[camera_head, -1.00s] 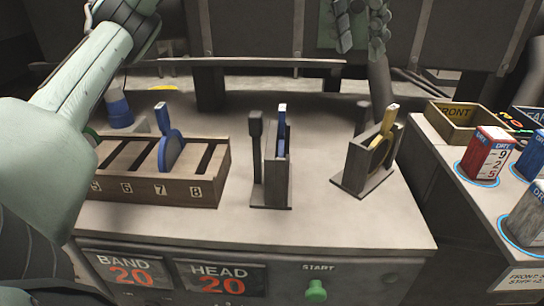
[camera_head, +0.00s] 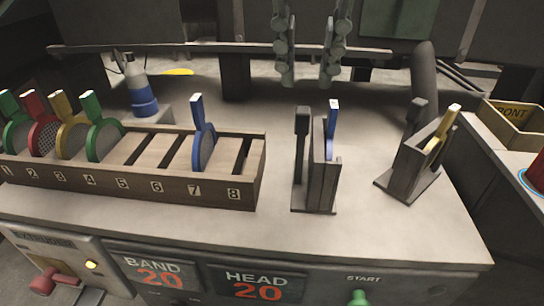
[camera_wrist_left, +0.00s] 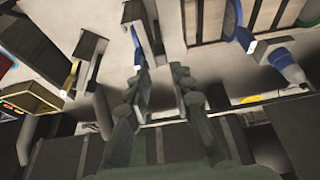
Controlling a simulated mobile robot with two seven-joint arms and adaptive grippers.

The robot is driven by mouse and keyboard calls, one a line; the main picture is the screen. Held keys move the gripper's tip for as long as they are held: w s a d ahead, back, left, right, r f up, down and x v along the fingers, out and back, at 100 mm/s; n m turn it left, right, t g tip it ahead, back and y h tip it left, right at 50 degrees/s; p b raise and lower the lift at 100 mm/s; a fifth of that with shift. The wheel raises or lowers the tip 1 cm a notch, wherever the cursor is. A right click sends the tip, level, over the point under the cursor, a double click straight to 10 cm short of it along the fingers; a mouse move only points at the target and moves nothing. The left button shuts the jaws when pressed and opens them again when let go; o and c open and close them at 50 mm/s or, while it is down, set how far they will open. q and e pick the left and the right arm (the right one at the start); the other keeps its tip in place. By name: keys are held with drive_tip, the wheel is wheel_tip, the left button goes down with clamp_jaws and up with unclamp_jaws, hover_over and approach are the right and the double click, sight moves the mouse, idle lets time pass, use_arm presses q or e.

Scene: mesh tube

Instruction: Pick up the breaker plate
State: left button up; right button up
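Several round plates with coloured rims and upright tabs stand in a numbered wooden rack (camera_head: 130,190): green (camera_head: 10,130), red (camera_head: 42,130), yellow (camera_head: 72,135), a second green (camera_head: 103,138), and blue (camera_head: 203,145) at slot 7. Another blue plate (camera_head: 333,130) is upright in a dark stand (camera_head: 323,185); its tab shows in the left wrist view (camera_wrist_left: 137,42). A yellow-tabbed plate (camera_head: 445,135) sits in a tilted-looking stand (camera_head: 405,170) to the right. My left gripper (camera_head: 310,75) is open and empty, above and behind the middle stand. My right gripper is out of view.
A blue-and-white bottle (camera_head: 138,90) stands behind the rack. A rail (camera_head: 220,50) runs along the back. A wooden bin (camera_head: 508,125) is on the right-hand counter. The tabletop between the two stands is clear.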

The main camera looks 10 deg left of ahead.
sight(303, 110)
use_arm(q)
drive_tip(key=x, duration=0.7)
drive_tip(key=shift+w+f, duration=0.3)
drive_tip(key=shift+w, duration=0.05)
clamp_jaws()
drive_tip(key=shift+r, duration=0.2)
